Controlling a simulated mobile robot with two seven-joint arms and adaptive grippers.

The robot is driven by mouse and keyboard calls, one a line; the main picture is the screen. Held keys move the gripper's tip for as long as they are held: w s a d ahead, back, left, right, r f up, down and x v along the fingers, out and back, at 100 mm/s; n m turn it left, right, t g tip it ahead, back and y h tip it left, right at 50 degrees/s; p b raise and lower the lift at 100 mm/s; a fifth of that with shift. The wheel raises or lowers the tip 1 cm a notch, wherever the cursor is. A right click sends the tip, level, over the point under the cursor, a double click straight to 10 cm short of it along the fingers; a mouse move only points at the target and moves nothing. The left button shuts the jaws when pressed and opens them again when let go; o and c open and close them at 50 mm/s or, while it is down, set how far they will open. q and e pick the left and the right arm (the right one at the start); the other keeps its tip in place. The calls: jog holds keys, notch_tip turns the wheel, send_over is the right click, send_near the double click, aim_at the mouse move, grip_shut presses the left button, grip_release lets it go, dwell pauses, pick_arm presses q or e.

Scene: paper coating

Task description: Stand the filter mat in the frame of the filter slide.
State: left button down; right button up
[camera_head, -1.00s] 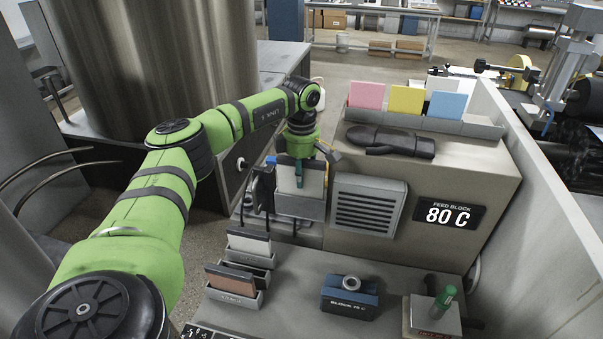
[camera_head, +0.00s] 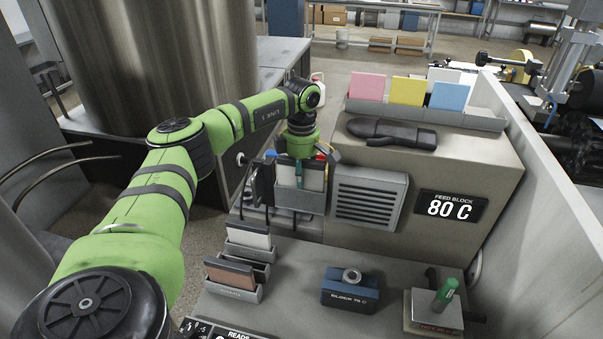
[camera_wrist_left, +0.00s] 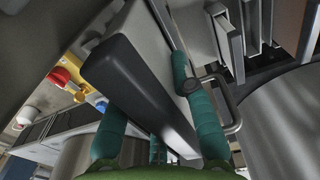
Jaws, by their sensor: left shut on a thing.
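My left gripper (camera_head: 299,172) points down over the filter slide (camera_head: 300,198), a grey open-topped frame on the left side of the feed block. It is shut on the filter mat (camera_head: 315,178), a pale upright panel. In the head view the mat's lower edge is hidden behind the slide's front wall, so I cannot tell how deep it sits. In the left wrist view the teal fingers (camera_wrist_left: 158,125) straddle a pale panel, with a thick dark bar (camera_wrist_left: 135,88) along it. My right gripper is not in view.
A grey louvred vent (camera_head: 367,200) stands close right of the slide. Two holders with a white panel (camera_head: 248,236) and a brown panel (camera_head: 229,272) stand in front. A blue block (camera_head: 349,291) and a green-handled tool (camera_head: 445,295) are at the front right.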

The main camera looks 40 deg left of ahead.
pick_arm(q)
jog(key=shift+f, duration=0.5)
jog(key=c, duration=1)
grip_release()
jog(key=shift+r, duration=0.1)
notch_tip(320, 180, up, 12)
